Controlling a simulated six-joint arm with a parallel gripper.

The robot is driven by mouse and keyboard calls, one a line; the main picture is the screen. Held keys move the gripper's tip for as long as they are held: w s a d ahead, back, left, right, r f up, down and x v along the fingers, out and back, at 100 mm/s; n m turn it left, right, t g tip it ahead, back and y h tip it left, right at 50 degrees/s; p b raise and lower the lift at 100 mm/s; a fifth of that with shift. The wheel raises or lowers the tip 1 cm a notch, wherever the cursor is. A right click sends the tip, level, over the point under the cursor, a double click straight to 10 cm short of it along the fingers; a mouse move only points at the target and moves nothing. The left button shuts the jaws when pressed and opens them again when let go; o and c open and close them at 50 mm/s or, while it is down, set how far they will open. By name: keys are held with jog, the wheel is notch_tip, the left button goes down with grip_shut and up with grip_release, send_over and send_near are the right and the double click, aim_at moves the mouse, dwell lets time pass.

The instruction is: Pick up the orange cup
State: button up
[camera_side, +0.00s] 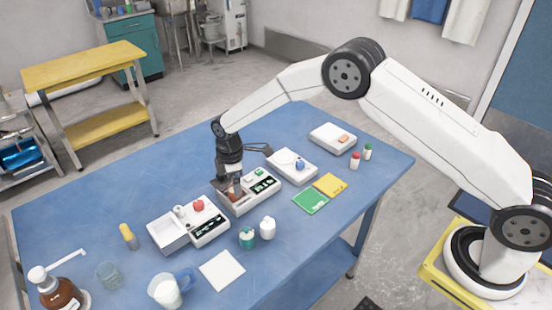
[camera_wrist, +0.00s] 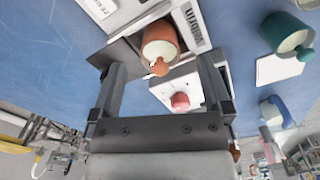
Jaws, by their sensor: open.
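The orange cup (camera_wrist: 160,38) is a short terracotta-orange cylinder with a small rounded knob on its near side in the wrist view. It sits at the dark recessed bay of a white machine. In the side view the orange cup (camera_side: 235,197) is small and partly hidden by my gripper (camera_side: 230,186). My gripper points down at the machine. In the wrist view my gripper (camera_wrist: 162,65) has its two fingers well apart, one on either side of the knob, with a gap to each. I cannot tell how far the fingertips are above the cup.
The white machine (camera_side: 262,190) has a panel with buttons. A second white machine (camera_side: 208,232) with a red knob stands beside it. Green (camera_side: 310,201) and yellow (camera_side: 330,184) pads lie to the right. The blue table's back left is clear.

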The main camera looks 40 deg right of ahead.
jog(key=shift+f, duration=0.95)
grip_shut()
jog(key=shift+r, duration=0.2)
jog(key=shift+r, duration=0.9)
jog(key=s+d+r, duration=0.2)
jog(key=s+r, duration=0.9)
jog(key=s, duration=0.2)
jog(key=shift+s+d, duration=0.3)
jog(key=shift+s, duration=0.05)
